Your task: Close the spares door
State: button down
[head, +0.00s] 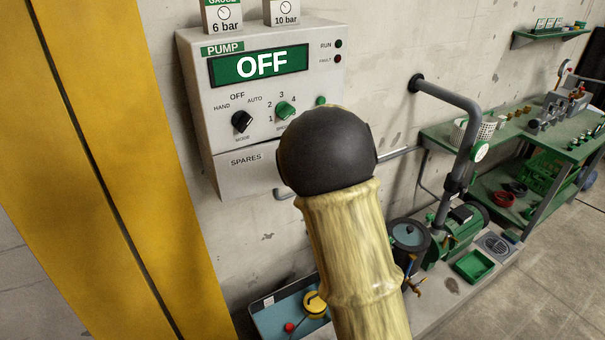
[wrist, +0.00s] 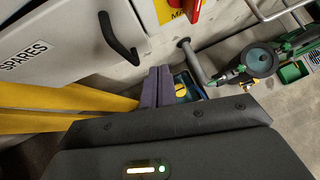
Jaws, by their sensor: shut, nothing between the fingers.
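The spares door (head: 240,172) is the light grey lower panel of the pump box, with a SPARES label. In the head view it looks about flush with the box, but my arm covers its right part, so I cannot tell if it is fully closed. The wrist view shows the door (wrist: 60,45) at upper left with its dark curved handle (wrist: 121,42). My gripper (wrist: 158,72) is shut and empty, its fingers below and right of the handle, apart from it in the picture. In the head view the gripper is hidden behind my arm.
The pump box (head: 203,100) reads OFF above. A yellow column (head: 130,150) stands at left. Below are a blue tray (head: 262,318) with a yellow item and a red item, and a green pump (head: 460,235) with pipework. A green workbench (head: 450,138) stands at right.

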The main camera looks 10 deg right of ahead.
jog(key=p+v, duration=0.1)
jog(key=v, duration=0.5)
jog(key=shift+a+r, duration=0.2)
jog(key=shift+w, duration=0.1)
